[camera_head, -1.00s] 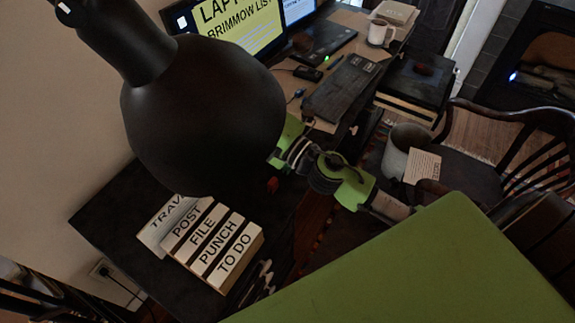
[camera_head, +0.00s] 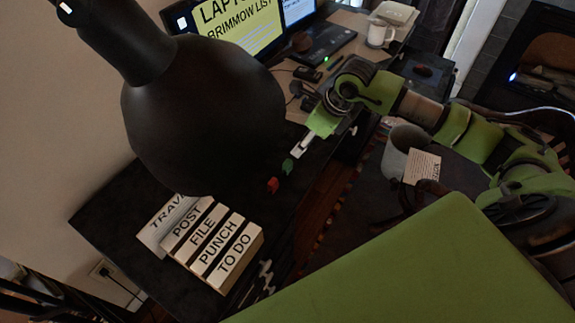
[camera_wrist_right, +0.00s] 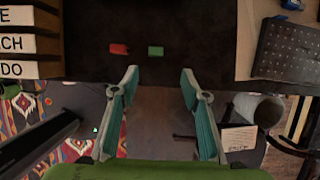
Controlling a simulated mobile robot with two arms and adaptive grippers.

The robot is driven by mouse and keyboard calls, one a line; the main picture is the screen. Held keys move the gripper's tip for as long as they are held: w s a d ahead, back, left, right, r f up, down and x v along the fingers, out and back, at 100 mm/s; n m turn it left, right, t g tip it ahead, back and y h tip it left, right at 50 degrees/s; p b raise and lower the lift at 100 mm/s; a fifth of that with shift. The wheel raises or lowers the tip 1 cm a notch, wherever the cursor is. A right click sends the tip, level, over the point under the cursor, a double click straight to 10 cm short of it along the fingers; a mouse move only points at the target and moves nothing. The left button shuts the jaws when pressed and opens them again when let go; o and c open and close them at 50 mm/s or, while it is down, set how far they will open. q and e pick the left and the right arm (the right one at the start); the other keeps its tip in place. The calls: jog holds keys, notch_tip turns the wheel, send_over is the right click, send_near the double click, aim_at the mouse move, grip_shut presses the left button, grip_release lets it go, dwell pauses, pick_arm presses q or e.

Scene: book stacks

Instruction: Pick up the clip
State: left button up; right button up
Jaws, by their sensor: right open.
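Two small clip-like pieces lie on the dark tabletop: a red one (camera_head: 272,185) and a green one (camera_head: 288,166). They are too small to make out in detail. In the right wrist view the red piece (camera_wrist_right: 119,48) is left of the green piece (camera_wrist_right: 155,51), both beyond my fingertips. My right gripper (camera_wrist_right: 158,76) is open and empty, with the green piece roughly in line with its gap. In the head view my right gripper (camera_head: 301,147) is close beside the green piece, apart from it. My left gripper is not in view.
Labelled boxes (camera_head: 212,242) stand on the dark table (camera_head: 110,220) left of the pieces. A large dark rounded lamp-like shape (camera_head: 200,110) hides part of the table. A grey bin (camera_head: 394,160), a keyboard and a mug (camera_head: 379,34) are to the right.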

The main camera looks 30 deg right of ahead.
aim_at(287, 162)
jog(key=p+x, duration=0.1)
jog(key=x, duration=0.6)
jog(key=shift+w+a+f, duration=0.1)
jog(key=shift+a+f, duration=0.15)
jog(key=shift+f, duration=0.1)
jog(key=shift+a+f+p, duration=0.1)
jog(key=shift+f+p, duration=0.1)
jog(key=shift+p, duration=0.2)
jog(key=x, duration=0.1)
jog(key=p+x, duration=0.1)
jog(key=x, duration=0.1)
jog(key=shift+w+a+f, duration=0.1)
jog(key=shift+a+f, duration=0.1)
jog(key=shift+a, duration=0.1)
jog(key=shift+w+f+p, duration=0.2)
jog(key=shift+f+p, duration=0.1)
jog(key=shift+f, duration=0.3)
jog(key=c, duration=0.9)
